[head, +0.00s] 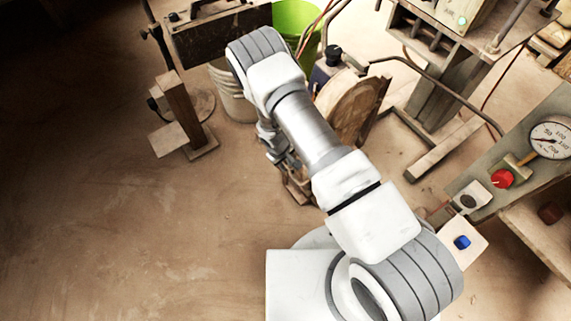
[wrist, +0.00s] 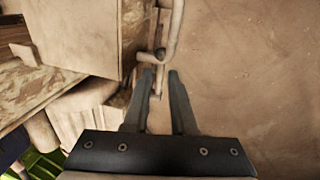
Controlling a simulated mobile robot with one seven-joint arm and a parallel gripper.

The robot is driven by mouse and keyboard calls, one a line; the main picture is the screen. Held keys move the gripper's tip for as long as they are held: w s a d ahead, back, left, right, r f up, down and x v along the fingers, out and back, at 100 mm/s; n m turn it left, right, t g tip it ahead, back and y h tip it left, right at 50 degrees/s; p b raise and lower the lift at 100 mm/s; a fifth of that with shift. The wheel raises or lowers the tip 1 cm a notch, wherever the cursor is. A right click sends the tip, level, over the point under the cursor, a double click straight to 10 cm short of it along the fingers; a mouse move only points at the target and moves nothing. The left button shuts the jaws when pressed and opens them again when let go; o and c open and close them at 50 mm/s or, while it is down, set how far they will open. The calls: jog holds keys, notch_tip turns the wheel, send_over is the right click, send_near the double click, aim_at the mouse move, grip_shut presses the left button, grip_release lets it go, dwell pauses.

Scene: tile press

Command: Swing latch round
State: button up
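In the wrist view, a bent rod-like piece (wrist: 172,38) stands along the right side of a wooden block. It looks like the latch, but I cannot tell for sure. A dark round end (wrist: 160,53) shows at its lower bend. My gripper (wrist: 160,80) has its two fingers apart, with the tips just below this bend. I see nothing clearly gripped, and contact is not clear. In the head view my gripper (head: 284,160) is small and partly hidden by my arm, and the latch cannot be made out there.
The wooden block (wrist: 75,35) fills the upper left of the wrist view. In the head view, a round wooden piece (head: 350,108) and a green bucket (head: 292,17) stand close behind my arm. A gauge panel (head: 520,150) is at right. Floor (head: 130,240) at left is clear.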

jog(key=shift+c, duration=0.2)
grip_shut()
dwell(1.1)
